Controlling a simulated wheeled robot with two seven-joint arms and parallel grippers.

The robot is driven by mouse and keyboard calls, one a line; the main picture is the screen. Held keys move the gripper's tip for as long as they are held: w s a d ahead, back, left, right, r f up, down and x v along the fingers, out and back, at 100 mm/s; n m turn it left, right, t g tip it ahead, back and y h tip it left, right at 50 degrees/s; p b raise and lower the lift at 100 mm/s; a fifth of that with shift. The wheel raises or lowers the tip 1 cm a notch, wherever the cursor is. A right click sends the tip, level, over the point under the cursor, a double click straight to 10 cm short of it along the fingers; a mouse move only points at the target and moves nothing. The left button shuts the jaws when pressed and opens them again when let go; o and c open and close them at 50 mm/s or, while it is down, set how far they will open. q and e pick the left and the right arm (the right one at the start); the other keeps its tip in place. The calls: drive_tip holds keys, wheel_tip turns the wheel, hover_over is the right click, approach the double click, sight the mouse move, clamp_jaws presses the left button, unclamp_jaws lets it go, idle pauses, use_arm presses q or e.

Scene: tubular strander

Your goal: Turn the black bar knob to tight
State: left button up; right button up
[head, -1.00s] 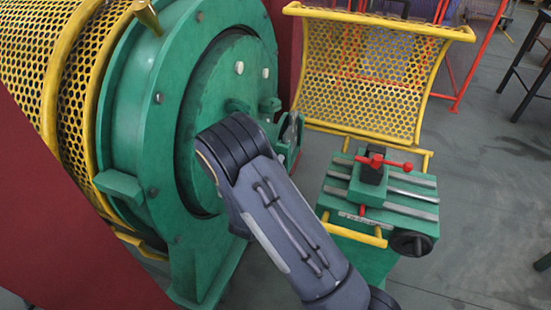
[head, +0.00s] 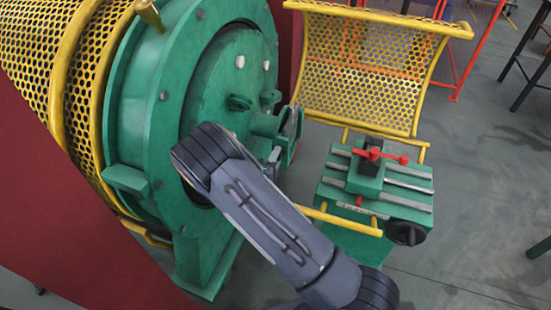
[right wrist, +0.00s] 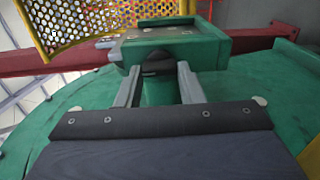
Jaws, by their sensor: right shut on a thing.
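In the right wrist view a small dark piece, which looks like the black bar knob (right wrist: 157,63), sits below a green box-shaped fitting (right wrist: 170,47). My right gripper (right wrist: 158,72) has its two grey fingers on either side of this dark piece and is shut on it. The fingers hide part of it, and I cannot read its angle or any mark. In the head view my right gripper (head: 275,155) is mostly hidden behind my forearm, beside the green fitting (head: 290,130) on the machine's round face. The knob is not clear there. My left gripper is not in view.
The green round housing (head: 135,125) with yellow mesh guards (head: 35,60) fills the left. A green stand (head: 340,190) with a red lever (head: 375,154) and black handwheel (head: 407,233) stands at the right. A raised yellow mesh guard (head: 365,70) is behind.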

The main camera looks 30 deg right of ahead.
drive_tip(key=o, duration=1)
drive_tip(key=v, duration=0.8)
